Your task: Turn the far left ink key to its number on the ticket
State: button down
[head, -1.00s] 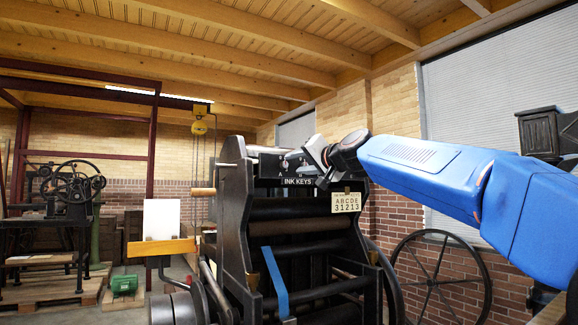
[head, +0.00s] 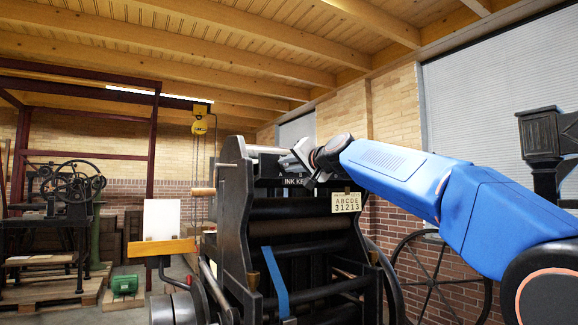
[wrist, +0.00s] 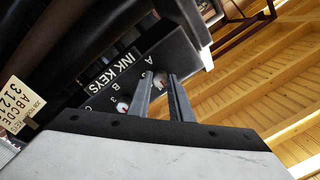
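The ticket (head: 346,202) hangs on the front of the press and reads A B C D E over 3 1 2 1 3. The black INK KEYS panel (wrist: 111,77) shows in the wrist view with letters A and B beside its keys. The far left key, A (wrist: 159,82), is mostly hidden behind and between my fingertips. Key B (wrist: 122,106) has a pale dial beside the fingers. My gripper (wrist: 161,76) has its two fingers apart, with the tips at key A. I cannot tell whether they touch it. In the head view my gripper (head: 296,163) covers the keys.
The black hand press (head: 236,220) fills the middle of the head view, with a blue strap (head: 275,280) on its front. A spoked wheel (head: 440,275) stands to the right. A yellow hoist (head: 199,126) hangs behind on the left.

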jog(key=shift+m, duration=0.4)
jog(key=m, duration=0.4)
jog(key=shift+f+m, duration=0.15)
jog(key=shift+m, duration=0.15)
jog(key=m, duration=0.6)
jog(key=shift+m+t, duration=0.3)
jog(key=m, duration=0.6)
jog(key=shift+a+f+m, duration=0.1)
jog(key=shift+m, duration=0.2)
jog(key=m, duration=0.6)
jog(key=shift+h, duration=0.4)
jog(key=c, duration=1.6)
grip_release()
